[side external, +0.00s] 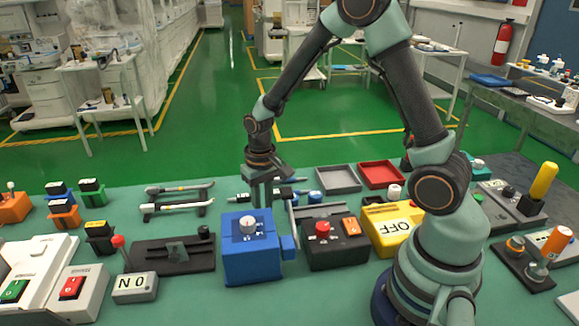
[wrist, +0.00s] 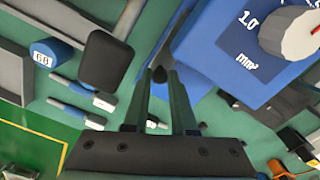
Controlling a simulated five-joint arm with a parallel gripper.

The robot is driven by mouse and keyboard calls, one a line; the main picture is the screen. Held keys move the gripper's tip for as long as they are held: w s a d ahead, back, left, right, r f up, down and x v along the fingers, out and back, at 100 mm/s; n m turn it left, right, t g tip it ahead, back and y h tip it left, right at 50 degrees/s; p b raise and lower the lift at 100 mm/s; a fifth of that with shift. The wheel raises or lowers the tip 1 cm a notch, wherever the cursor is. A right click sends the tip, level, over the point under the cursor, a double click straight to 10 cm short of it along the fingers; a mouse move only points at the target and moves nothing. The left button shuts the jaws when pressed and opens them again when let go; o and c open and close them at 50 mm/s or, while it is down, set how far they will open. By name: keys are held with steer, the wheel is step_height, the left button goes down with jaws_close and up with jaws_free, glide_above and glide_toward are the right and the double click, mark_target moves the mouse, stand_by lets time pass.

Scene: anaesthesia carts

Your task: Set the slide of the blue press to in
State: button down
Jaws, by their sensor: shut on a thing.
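The blue press (side external: 250,255) stands at the front of the green bench. It is a blue box with a white dial (side external: 248,226) on top and a blue block on its right side. In the wrist view the press (wrist: 225,40) fills the upper right, with "1.0 mm²" printed beside its dial. My gripper (side external: 262,202) points down just behind the press, its fingertips hidden by the box in the side view. In the wrist view my gripper (wrist: 160,80) is shut on a small dark knob (wrist: 159,73) beside the press, apparently its slide. How far in the slide sits is hidden.
A dark box with a red button (side external: 322,228) stands close right of the press. A black base (side external: 172,255) is to its left. A yellow "OFF" box (side external: 393,228) is further right. Grey and red trays (side external: 380,174) lie behind.

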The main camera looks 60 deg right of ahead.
steer(key=c, duration=0.7)
jaws_free()
steer(key=shift+s+a, duration=0.1)
steer(key=shift+a, duration=0.05)
step_height(320, 180, up, 12)
steer(key=s+r+n+t, duration=0.1)
steer(key=s+r+t, duration=0.1)
steer(key=s+r, duration=0.1)
steer(key=s+a+r+n+t, duration=0.1)
steer(key=s+r, duration=0.1)
steer(key=s, duration=0.1)
steer(key=s+a+r+n+t, duration=0.1)
steer(key=s+r+t, duration=0.1)
steer(key=s+r, duration=0.1)
steer(key=shift+s+r+n+t, duration=0.3)
steer(key=shift+s, duration=0.05)
